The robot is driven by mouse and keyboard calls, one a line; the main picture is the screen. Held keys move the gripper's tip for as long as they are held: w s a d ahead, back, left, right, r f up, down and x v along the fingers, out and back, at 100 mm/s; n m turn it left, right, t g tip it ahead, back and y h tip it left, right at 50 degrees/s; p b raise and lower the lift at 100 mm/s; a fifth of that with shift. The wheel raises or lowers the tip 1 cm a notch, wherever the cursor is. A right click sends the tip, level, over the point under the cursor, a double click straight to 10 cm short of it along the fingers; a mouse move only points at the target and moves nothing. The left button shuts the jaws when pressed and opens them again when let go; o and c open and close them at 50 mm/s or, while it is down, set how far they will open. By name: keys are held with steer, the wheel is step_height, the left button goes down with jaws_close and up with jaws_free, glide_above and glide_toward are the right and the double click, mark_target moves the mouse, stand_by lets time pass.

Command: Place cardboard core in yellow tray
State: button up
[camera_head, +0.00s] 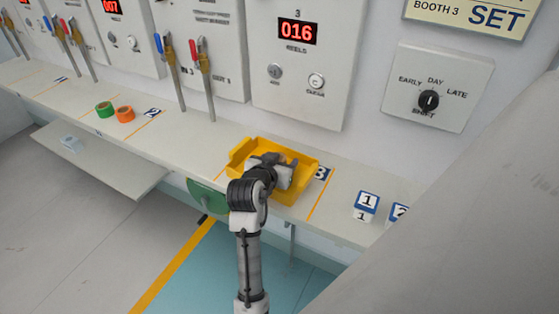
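The yellow tray (241,148) sits on the bench at the centre of the head view, below the panel with the red 016 display. My gripper (283,168) is over the tray, and its body and the arm cover much of the inside. Its fingertips are too small and hidden to tell whether they are open or shut. I cannot make out a cardboard core; anything in or under the gripper is hidden.
A green ring (105,108) and an orange ring (126,114) lie on the bench at the left. A block marked 1 (366,204) stands right of the tray. Levers (205,78) rise behind the bench. A green wheel (205,194) sits below its front edge.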

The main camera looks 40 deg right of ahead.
steer(key=shift+r, duration=0.25)
steer(key=b+v, duration=0.1)
steer(key=v, duration=1.1)
steer(key=shift+f, duration=0.1)
steer(key=shift+w+a, duration=0.1)
